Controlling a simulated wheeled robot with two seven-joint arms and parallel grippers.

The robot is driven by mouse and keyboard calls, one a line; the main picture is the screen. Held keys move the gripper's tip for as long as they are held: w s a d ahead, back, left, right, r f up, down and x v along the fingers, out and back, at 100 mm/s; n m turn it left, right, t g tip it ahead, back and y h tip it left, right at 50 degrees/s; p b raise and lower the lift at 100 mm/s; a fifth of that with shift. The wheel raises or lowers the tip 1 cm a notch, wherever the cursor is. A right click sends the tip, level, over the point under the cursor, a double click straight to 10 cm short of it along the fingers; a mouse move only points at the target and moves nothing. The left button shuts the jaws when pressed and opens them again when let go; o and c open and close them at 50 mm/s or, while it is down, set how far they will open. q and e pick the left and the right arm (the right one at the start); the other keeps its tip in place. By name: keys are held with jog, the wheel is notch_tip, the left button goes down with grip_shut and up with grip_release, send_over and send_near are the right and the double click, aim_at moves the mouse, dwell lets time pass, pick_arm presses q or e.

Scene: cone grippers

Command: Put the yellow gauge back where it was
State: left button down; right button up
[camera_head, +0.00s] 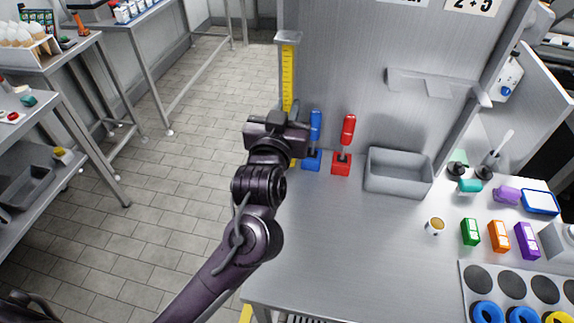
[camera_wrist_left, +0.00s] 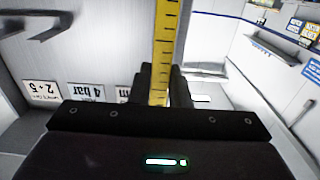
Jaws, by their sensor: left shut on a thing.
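The yellow gauge (camera_head: 288,78) is a long flat strip with dark scale marks. It stands upright at the left edge of the grey back panel, under a grey cap-like piece (camera_head: 288,37). My left gripper (camera_head: 281,115) is shut on the gauge along its length. In the left wrist view, the gauge (camera_wrist_left: 165,35) runs between the two dark fingers (camera_wrist_left: 162,88). My gripper hides part of the gauge, and a bit of yellow shows below it. I cannot tell whether its lower end touches the counter. My right gripper is not in view.
A blue-handled lever (camera_head: 315,125) and a red-handled lever (camera_head: 348,130) stand close right of my gripper. A grey bin (camera_head: 398,172) is further right. The steel counter's front (camera_head: 340,245) is clear.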

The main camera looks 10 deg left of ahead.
pick_arm(q)
notch_tip(320, 180, down, 13)
jog(key=shift+f+p, duration=0.1)
jog(key=shift+p, duration=0.75)
jog(key=shift+f, duration=0.4)
jog(key=c, duration=1.4)
grip_release()
jog(key=shift+s+f, duration=0.1)
jog(key=shift+o, duration=0.2)
